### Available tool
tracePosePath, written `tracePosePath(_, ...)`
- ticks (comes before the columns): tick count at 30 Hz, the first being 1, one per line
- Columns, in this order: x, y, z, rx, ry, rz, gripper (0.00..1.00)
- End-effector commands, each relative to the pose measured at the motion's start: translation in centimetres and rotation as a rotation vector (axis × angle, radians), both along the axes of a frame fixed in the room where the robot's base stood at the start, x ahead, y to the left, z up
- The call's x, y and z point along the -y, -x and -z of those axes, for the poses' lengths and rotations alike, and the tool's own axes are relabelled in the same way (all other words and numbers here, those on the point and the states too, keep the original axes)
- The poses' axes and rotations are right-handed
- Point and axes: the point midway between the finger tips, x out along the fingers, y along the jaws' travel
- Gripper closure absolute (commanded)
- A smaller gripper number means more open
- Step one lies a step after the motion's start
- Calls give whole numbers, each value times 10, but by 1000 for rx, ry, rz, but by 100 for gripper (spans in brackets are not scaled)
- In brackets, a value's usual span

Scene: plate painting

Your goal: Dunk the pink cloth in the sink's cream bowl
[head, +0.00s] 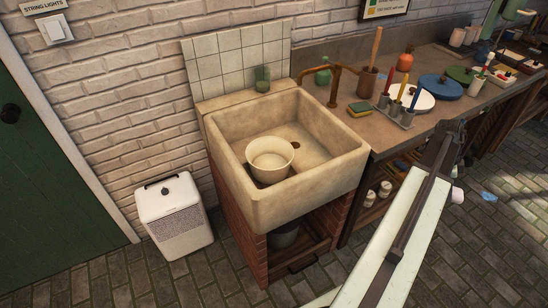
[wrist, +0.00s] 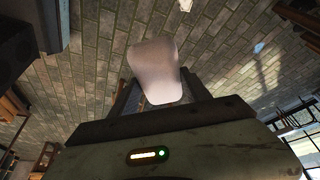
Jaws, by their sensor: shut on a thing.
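The cream bowl (head: 270,156) stands upright in the stone sink (head: 330,160) in the head view, left of the drain hole. My gripper (wrist: 158,92) is shut on the pale pink cloth (wrist: 155,66), which sticks out beyond the fingers in the wrist view. A small pinkish end of the cloth (head: 457,194) shows beside my arm in the head view, out over the floor to the right of the sink. The gripper itself is hidden behind my arm there. The cloth is well apart from the bowl.
A counter right of the sink holds a sponge (head: 360,109), a brush holder (head: 397,116), a white plate (head: 411,99) and pots. A copper tap (head: 333,86) rises at the sink's back right. A white bin (head: 175,215) stands left. A blue scrap (head: 488,196) lies on the floor.

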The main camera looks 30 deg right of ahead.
Motion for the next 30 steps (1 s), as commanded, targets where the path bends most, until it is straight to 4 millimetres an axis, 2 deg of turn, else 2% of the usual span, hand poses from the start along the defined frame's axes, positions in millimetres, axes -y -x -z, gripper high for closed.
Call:
tracePosePath(1, 0, 0, -11, 0, 0, 0, 98)
tracePosePath(24, 0, -1, -82, 0, 0, -1, 98)
tracePosePath(30, -1, -1, -86, 0, 0, -2, 98)
